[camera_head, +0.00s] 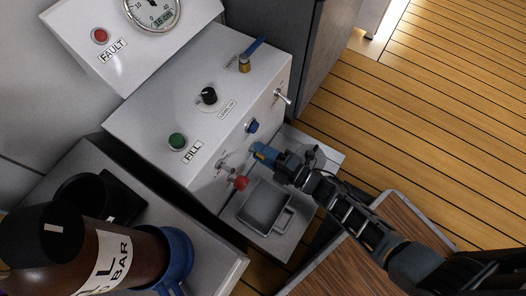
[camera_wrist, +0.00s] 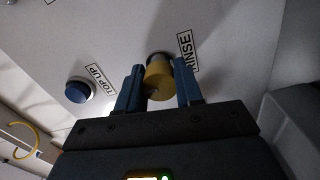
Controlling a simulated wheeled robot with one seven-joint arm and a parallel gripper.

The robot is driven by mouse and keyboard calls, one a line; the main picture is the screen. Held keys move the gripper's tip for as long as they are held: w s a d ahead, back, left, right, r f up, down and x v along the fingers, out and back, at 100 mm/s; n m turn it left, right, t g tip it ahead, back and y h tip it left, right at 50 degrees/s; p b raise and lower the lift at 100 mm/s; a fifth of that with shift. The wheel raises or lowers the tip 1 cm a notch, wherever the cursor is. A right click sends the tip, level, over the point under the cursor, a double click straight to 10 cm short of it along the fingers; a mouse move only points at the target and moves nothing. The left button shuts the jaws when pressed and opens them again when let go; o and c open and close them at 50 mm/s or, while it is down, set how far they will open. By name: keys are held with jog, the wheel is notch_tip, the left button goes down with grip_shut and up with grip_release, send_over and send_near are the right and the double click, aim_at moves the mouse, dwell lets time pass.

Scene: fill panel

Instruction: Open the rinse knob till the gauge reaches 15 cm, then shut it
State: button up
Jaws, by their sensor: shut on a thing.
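The rinse knob (camera_wrist: 160,82) is a yellow cylinder on the panel's front face, beside the RINSE label (camera_wrist: 186,50) in the wrist view. My gripper (camera_wrist: 160,90) is shut on it, with one dark blue finger on each side. In the head view my gripper (camera_head: 265,155) reaches the front face from the right and mostly hides the knob. A round white dial gauge (camera_head: 152,12) with a small digital window is cut off by the top edge of the head view. Its reading and units are not clear.
A blue TOP UP knob (camera_wrist: 79,90) sits close left of my gripper. A red-handled tap (camera_head: 240,183) and a grey basin (camera_head: 264,208) are below. A green FILL button (camera_head: 177,141), black knob (camera_head: 208,96) and blue lever (camera_head: 252,54) are on top.

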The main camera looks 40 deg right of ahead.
jog(key=o, duration=1)
jog(key=shift+p+v, duration=0.8)
jog(key=shift+v, duration=3.15)
jog(key=s+r+m+h, duration=0.4)
jog(key=s+r+m, duration=0.5)
jog(key=s+r, duration=0.35)
jog(key=s+a+r+m+g+h, duration=0.1)
jog(key=s+r+m, duration=0.2)
jog(key=r+m, duration=0.5)
jog(key=s+a+r+m+g+h, duration=0.1)
jog(key=s+a+r+m, duration=0.15)
jog(key=r, duration=0.95)
jog(key=shift+m, duration=0.25)
jog(key=r+p, duration=2.1)
jog(key=p, duration=0.1)
jog(key=d+r+p, duration=0.1)
jog(key=r+p, duration=1)
jog(key=shift+s+r, duration=0.4)
